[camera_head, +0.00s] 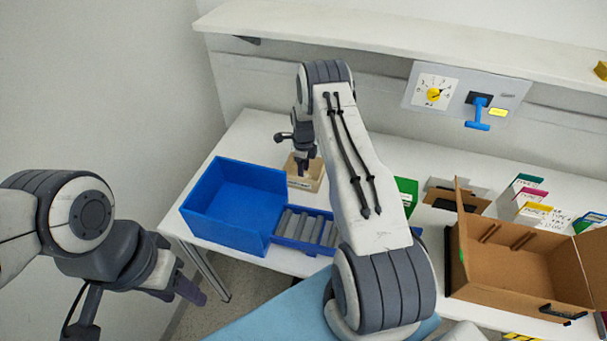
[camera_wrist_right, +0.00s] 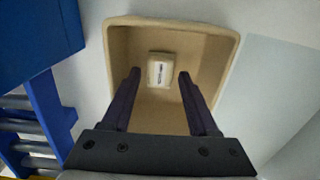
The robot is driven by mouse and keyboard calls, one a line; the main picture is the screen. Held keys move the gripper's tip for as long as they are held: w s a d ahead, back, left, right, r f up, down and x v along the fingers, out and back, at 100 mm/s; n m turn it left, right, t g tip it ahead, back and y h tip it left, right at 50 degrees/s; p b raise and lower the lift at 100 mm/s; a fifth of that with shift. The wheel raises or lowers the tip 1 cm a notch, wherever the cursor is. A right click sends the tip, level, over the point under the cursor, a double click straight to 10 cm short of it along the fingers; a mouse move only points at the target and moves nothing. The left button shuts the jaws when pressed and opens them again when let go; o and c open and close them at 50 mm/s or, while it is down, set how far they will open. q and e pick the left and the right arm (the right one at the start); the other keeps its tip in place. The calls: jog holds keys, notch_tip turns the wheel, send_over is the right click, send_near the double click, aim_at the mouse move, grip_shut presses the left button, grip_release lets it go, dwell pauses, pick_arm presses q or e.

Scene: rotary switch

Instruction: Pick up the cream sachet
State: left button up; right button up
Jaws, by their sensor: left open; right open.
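The cream sachet (camera_wrist_right: 161,70) lies inside a small beige bin (camera_wrist_right: 222,52), near its far wall in the right wrist view. It is small and pale with a dark printed line. My right gripper (camera_wrist_right: 157,78) is open, with one finger on each side of the sachet in the picture; I cannot tell how far above it they are. In the head view the right gripper (camera_head: 301,170) points down at the beige bin (camera_head: 312,180), and the sachet cannot be made out there. My left gripper (camera_head: 192,292) is open and empty at the lower left, away from the table.
A blue bin (camera_head: 232,200) stands left of the beige bin, with a blue tray of grey cylinders (camera_head: 305,226) in front. An open cardboard box (camera_head: 520,262) and several white cartons (camera_head: 535,212) are at right. A panel with a dial (camera_head: 434,92) hangs behind.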

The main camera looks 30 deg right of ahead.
jog(key=shift+f, duration=0.65)
grip_shut()
